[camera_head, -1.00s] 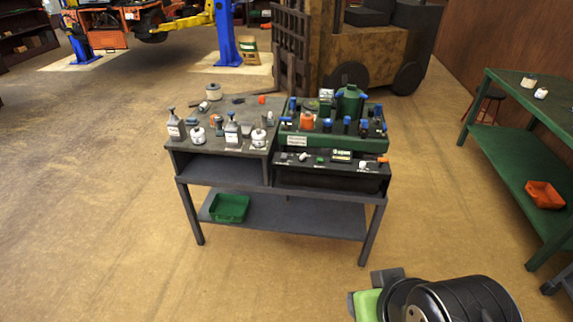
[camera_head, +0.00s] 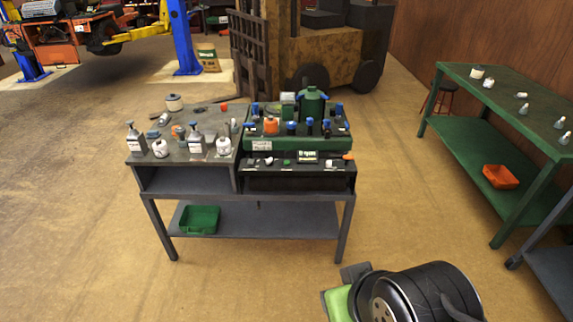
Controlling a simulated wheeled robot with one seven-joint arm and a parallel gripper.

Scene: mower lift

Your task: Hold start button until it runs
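A grey workbench (camera_head: 262,222) stands in the middle of the view. On its right half is a black control panel (camera_head: 265,182) with a small green button (camera_head: 287,162), a small lit display (camera_head: 307,156), an orange-red part (camera_head: 348,156) at its right end and white labels. I take the green button for the start button; its lettering is too small to read. Nothing touches the panel. No gripper fingers show in this view, so I cannot see how my gripper stands to the button.
Behind the panel is a green tray (camera_head: 262,145) of bottles. Bottles and jars crowd the left top; a green bin (camera_head: 200,219) sits on the lower shelf. A green bench (camera_head: 455,90) stands right, a forklift (camera_head: 330,45) behind.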

